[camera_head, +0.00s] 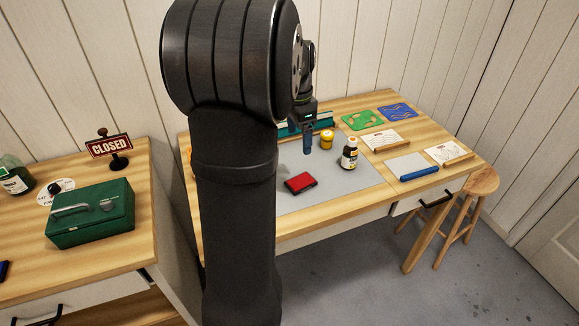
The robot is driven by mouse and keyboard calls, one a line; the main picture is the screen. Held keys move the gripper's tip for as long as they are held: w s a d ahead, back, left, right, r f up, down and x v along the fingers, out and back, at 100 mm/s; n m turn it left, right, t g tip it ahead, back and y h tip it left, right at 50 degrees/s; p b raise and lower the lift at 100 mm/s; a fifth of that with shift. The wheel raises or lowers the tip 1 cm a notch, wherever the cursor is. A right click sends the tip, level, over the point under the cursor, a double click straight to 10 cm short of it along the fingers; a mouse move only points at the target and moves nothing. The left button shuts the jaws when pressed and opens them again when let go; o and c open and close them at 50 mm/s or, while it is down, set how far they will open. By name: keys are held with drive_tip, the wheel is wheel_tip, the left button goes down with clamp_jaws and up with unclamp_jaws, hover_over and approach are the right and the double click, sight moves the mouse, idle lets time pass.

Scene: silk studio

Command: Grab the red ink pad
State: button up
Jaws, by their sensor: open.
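The red ink pad (300,183) lies flat on the grey mat (350,184) on the right-hand wooden table. It has a red top and a dark case. My gripper (308,150) is open and points down, with its blue-grey finger above the mat and appearing higher in the picture than the pad. It looks empty. Only one finger shows clearly. My arm covers the left part of the mat.
A yellow jar (326,139) and a dark bottle (349,154) stand close to the right of my gripper. Cards on wooden holders (382,139) and a blue-edged pad (411,167) lie further right. A green cash box (91,212) and a CLOSED sign (109,146) are on the left table.

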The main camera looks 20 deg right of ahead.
drive_tip(key=s+a+f+n+h, duration=0.15)
drive_tip(key=a+h, duration=0.25)
drive_tip(key=a, duration=0.6)
drive_tip(key=t, duration=0.1)
approach(291, 186)
drive_tip(key=f, duration=0.2)
drive_tip(key=shift+w+d+f+n, duration=0.25)
drive_tip(key=shift+w+f+n, duration=0.05)
drive_tip(key=shift+n, duration=0.05)
drive_tip(key=shift+d+x, duration=0.15)
drive_tip(key=shift+x, duration=1.2)
drive_tip(key=shift+d+x, duration=0.15)
drive_tip(key=shift+x, duration=1.2)
drive_tip(key=shift+s+r, duration=0.15)
drive_tip(key=shift+c, duration=0.2)
drive_tip(key=c, duration=1.1)
